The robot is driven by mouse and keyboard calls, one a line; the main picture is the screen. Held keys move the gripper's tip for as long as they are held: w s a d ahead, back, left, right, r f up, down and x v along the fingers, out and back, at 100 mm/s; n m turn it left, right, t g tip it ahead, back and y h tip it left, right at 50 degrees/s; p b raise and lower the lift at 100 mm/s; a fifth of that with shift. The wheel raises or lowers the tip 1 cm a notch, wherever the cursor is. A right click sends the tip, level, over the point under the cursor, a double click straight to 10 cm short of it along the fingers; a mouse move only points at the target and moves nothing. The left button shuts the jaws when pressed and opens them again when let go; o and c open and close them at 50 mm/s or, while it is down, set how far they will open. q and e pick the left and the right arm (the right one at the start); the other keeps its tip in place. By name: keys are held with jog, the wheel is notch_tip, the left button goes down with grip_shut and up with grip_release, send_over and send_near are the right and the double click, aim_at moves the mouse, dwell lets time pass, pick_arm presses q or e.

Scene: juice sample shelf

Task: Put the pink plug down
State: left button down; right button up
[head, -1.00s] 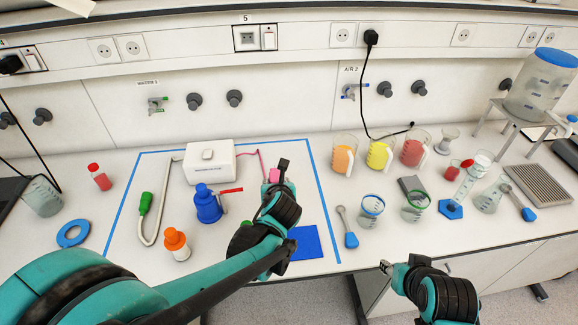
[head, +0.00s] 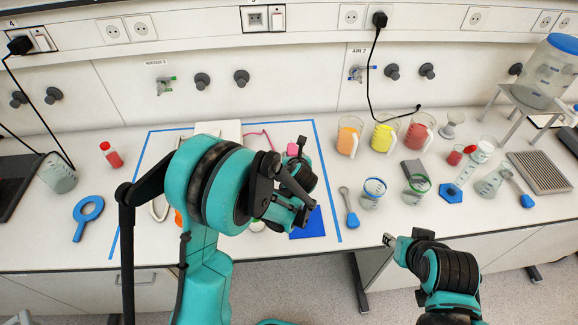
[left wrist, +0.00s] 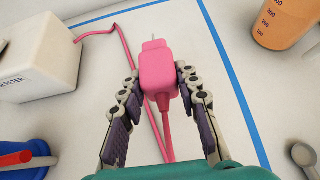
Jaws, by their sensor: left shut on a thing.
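The pink plug (left wrist: 158,76) sits between the fingertips of my left gripper (left wrist: 157,82) in the left wrist view. The gripper is shut on it, with the metal prongs pointing away and the pink cord running back between the fingers. In the head view my left gripper (head: 299,152) is over the blue-taped area, and a bit of the pink plug (head: 292,147) shows by its tips. Whether the plug touches the bench is unclear. My right gripper (head: 389,241) is at the bench's front edge, apart from everything; its jaws are too small to read.
A white box (left wrist: 38,48) stands left of the plug, its cord beside it. A blue square (head: 308,223) lies inside the tape. Beakers of orange (head: 348,138), yellow (head: 383,136) and red (head: 418,135) liquid stand right of it. My left arm hides much of the taped area.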

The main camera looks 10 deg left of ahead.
pick_arm(q)
jog(key=shift+w+a+f, duration=0.25)
jog(key=shift+a+f, duration=0.2)
jog(key=shift+a, duration=0.3)
jog(key=shift+f+b, duration=0.75)
jog(key=shift+f, duration=1.25)
jog(key=shift+f+b, duration=0.35)
jog(key=shift+b, duration=0.05)
jog(key=c, duration=1.1)
grip_release()
jog(key=shift+r, duration=0.1)
